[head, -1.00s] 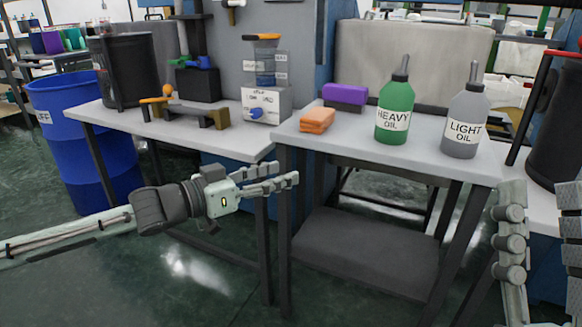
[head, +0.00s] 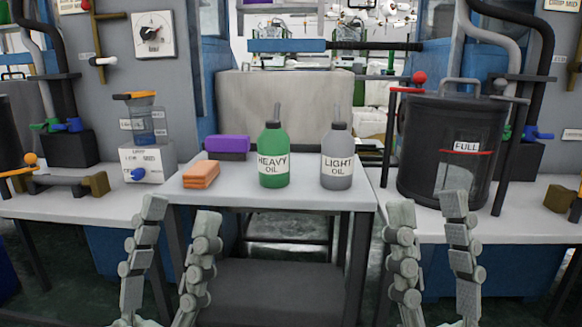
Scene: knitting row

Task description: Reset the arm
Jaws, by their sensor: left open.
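My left gripper (head: 180,225) is in the lower left of the head view, its two jointed fingers pointing up and spread apart. It is open and empty, in front of the left part of the small table. My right gripper (head: 428,222) is in the lower right, fingers also up and spread apart. It is open with nothing between its fingers, in front of the right bench. Both palms are at or below the bottom edge of the view. Neither gripper visibly holds anything.
The small table (head: 285,198) bears a green heavy oil bottle (head: 273,150), a grey light oil bottle (head: 337,160), an orange block (head: 201,174) and a purple-topped block (head: 227,145). A black bin marked FULL (head: 430,150) stands on the right bench.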

